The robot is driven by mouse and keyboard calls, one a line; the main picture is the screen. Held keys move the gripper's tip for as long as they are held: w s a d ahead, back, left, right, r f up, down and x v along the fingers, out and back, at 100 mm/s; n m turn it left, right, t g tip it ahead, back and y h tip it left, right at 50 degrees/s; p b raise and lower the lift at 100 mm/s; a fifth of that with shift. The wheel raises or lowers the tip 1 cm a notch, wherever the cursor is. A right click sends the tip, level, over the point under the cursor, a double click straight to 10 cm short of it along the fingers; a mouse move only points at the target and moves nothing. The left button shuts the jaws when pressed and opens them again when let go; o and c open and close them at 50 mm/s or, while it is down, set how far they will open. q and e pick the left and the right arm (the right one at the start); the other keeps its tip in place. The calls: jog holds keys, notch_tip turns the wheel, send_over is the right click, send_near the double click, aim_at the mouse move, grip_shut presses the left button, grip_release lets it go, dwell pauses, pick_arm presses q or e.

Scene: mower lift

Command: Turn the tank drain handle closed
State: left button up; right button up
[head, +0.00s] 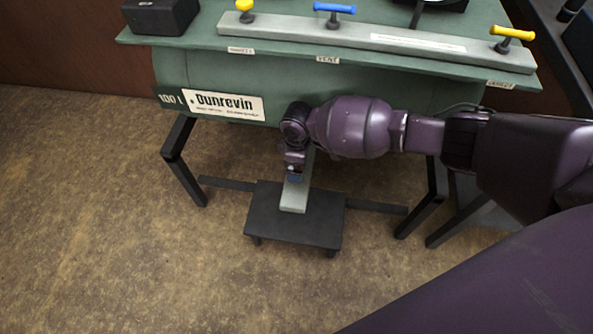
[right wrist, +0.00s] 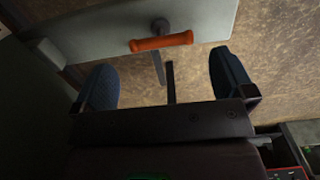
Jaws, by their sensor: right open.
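An orange bar handle (right wrist: 161,41) shows in the right wrist view, fixed by a short spindle to a pale grey plate (right wrist: 90,35). It lies nearly level across the picture, between and just beyond my fingertips. My right gripper (right wrist: 160,62) is open, with one blue-padded finger on each side and nothing between them; the handle looks apart from both. In the head view my right gripper (head: 294,178) is low in front of the green tank (head: 330,85), by a grey upright (head: 293,196). My wrist hides the handle there. My left gripper is out of view.
A black low stand (head: 265,215) carries the upright. Dark tank legs (head: 186,165) stand at both sides. The tank top has a blue handle (head: 334,8), a yellow handle (head: 512,32), a yellow knob (head: 244,5) and a black box (head: 160,14). Floor at left is clear.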

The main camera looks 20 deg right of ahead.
jog(key=f, duration=0.2)
jog(key=f+b, duration=0.1)
jog(key=f, duration=0.1)
jog(key=shift+s+f, duration=0.2)
jog(key=shift+f, duration=0.2)
jog(key=shift+w+f+b, duration=0.15)
jog(key=shift+f+b, duration=0.4)
jog(key=shift+f, duration=0.1)
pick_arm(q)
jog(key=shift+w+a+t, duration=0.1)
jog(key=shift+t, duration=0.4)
pick_arm(e)
jog(key=shift+r, duration=0.1)
jog(key=c, duration=0.7)
